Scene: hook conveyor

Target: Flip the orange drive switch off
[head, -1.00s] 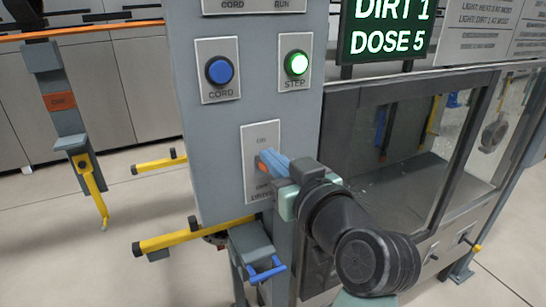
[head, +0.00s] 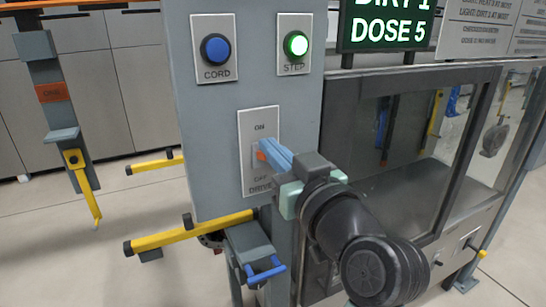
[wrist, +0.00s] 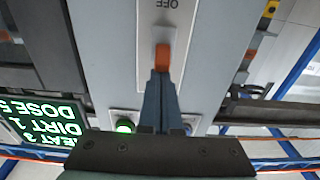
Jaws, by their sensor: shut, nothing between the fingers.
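The orange drive switch (head: 261,156) sits on a pale plate (head: 247,185) on the grey post. The plate reads ON at the top, OFF below and DRIVE at the bottom. My gripper (head: 264,147) is shut and empty, its blue fingertips at the lever, partly covering it in the head view. In the wrist view the picture is upside down, with OFF at the top. There the orange lever (wrist: 164,57) stands just beyond my gripper's fingertips (wrist: 161,75), very close or touching. I cannot tell clearly which way the lever leans.
Above the switch are a blue CORD button (head: 216,49) and a lit green STEP button (head: 296,44). A glazed cabinet (head: 345,120) stands right of the post. Yellow bars (head: 185,234) stick out at the lower left.

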